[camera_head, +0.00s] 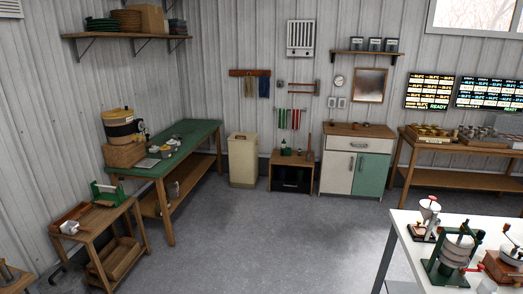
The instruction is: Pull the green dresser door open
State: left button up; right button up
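The green dresser door (371,174) is the lower right door of a white dresser (335,168) with a wooden top, standing against the back wall. The green door looks shut, with a small dark handle near its upper left edge. A white door is beside it on the left, and a white drawer front with a dark handle spans above. Neither of my grippers shows in the head view, and the dresser is far off across the floor.
Open grey floor (255,235) lies ahead. A white table (403,229) with presses stands at the front right. A green-topped bench (186,147) and a wooden cart (93,222) stand left. A low cabinet (290,158) and a cream bin (242,160) stand left of the dresser, a wooden bench (450,147) right.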

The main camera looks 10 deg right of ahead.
aim_at(371, 172)
jog(key=z, duration=0.05)
jog(key=i, duration=2.05)
jog(key=z, duration=0.4)
jog(key=i, duration=2)
jog(key=z, duration=0.75)
jog(key=i, duration=2.45)
jog(key=z, duration=0.4)
